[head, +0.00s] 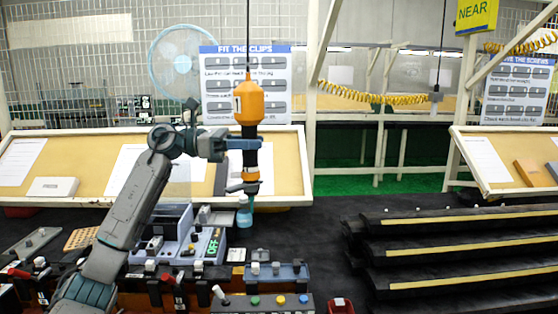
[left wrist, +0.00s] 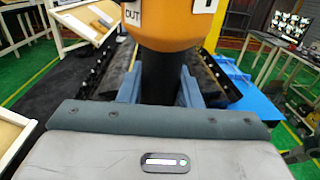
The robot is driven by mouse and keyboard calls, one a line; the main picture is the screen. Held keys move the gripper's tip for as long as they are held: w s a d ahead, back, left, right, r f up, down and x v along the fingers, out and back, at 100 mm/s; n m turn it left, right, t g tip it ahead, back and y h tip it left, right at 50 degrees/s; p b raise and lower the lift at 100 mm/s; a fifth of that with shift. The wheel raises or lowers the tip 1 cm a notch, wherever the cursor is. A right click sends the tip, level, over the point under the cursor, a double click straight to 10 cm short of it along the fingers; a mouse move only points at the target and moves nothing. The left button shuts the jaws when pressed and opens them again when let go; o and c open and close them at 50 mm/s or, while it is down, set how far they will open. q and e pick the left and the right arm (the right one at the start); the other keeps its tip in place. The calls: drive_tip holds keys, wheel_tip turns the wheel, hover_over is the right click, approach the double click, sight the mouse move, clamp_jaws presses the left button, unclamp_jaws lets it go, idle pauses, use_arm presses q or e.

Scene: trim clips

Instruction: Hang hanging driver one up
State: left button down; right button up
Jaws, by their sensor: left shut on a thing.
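Driver one (head: 249,104) is an orange and dark tool with a "1" label, upright in the head view, below a dark cord (head: 248,40) that runs up out of the picture. My left gripper (head: 246,143) is shut around its dark middle, below the orange top. The lower end of the driver, with a blue-grey tip (head: 244,213), hangs over the workbench. In the left wrist view the orange body (left wrist: 165,25) fills the top middle, and its dark grip sits between my blue fingers (left wrist: 162,88). My right gripper is not in view.
Below the driver stand a device with a green "OFF" display (head: 214,243) and several small fixtures. A tan board (head: 285,170) is behind. Dark stepped racks (head: 460,240) stand at right. Another dark cord (head: 440,45) hangs at upper right.

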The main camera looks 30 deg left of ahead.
use_arm(q)
drive_tip(key=s+a+r, duration=0.1)
drive_tip(key=s+a, duration=0.1)
drive_tip(key=a, duration=0.7)
drive_tip(key=s+a+r+p, duration=0.1)
drive_tip(key=s+a, duration=0.1)
drive_tip(key=a, duration=0.7)
drive_tip(key=shift+s+a+p, duration=0.2)
drive_tip(key=shift+s+p, duration=0.1)
drive_tip(key=shift+s, duration=0.1)
drive_tip(key=c, duration=0.9)
unclamp_jaws()
drive_tip(key=shift+c, duration=0.2)
drive_tip(key=o, duration=0.9)
drive_tip(key=shift+o, duration=0.2)
